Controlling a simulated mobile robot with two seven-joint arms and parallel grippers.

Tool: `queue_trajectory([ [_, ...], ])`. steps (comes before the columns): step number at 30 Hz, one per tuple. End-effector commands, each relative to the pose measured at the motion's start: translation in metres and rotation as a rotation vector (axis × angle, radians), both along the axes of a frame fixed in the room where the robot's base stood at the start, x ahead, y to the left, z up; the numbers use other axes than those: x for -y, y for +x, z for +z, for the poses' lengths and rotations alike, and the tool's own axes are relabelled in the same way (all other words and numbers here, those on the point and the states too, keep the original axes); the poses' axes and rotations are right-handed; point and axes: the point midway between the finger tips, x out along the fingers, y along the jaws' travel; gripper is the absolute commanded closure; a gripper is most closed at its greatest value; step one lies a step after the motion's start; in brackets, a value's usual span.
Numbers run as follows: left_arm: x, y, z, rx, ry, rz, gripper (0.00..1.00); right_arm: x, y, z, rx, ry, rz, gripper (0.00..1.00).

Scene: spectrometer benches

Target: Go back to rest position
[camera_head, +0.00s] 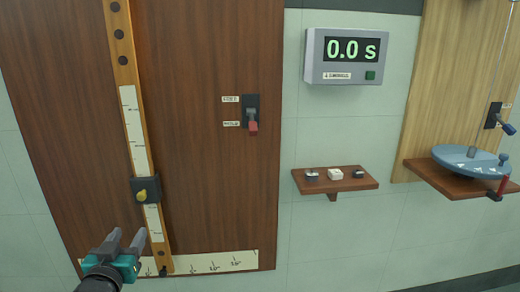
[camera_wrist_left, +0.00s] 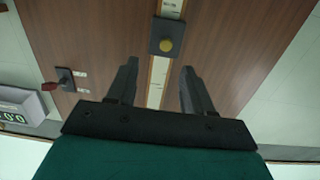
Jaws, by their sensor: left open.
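My left gripper (camera_head: 124,243) is at the lower left of the head view, in front of the dark wooden board. Its two grey fingers are apart with nothing between them. A wooden rail (camera_head: 123,60) with a white scale runs down the board. A black slider with a yellow knob (camera_head: 141,195) sits low on the rail, just above and beyond the fingertips. In the left wrist view the slider's knob (camera_wrist_left: 166,46) lies ahead of the open fingers (camera_wrist_left: 160,82), apart from them. My right gripper shows in neither view.
A red-handled switch (camera_head: 252,122) is on the board. To the right are a display (camera_head: 346,56) reading 0.0 s, a small shelf (camera_head: 350,184) with three small items, and a blue disc (camera_head: 470,160) with a red handle on another shelf. The wall between is clear.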

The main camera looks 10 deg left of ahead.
Motion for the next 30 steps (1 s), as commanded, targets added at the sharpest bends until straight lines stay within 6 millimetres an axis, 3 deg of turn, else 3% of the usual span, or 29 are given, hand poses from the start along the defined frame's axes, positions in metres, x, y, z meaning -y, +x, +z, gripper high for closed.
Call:
queue_trajectory([
  [5,0.065,-0.055,-0.058,-0.224,0.019,-0.139,0.49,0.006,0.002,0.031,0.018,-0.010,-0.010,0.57],
  [9,0.119,-0.118,-0.100,-0.395,0.020,-0.261,0.49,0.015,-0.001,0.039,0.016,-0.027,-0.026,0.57],
  [12,0.148,-0.157,-0.118,-0.483,0.014,-0.330,0.49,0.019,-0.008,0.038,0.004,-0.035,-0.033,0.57],
  [15,0.167,-0.185,-0.128,-0.537,0.007,-0.375,0.49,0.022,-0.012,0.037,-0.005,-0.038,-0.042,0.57],
  [19,0.177,-0.199,-0.134,-0.567,0.002,-0.399,0.49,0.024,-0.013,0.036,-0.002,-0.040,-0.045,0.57],
  [30,0.178,-0.200,-0.136,-0.567,0.003,-0.400,0.49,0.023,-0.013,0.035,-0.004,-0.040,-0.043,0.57],
])
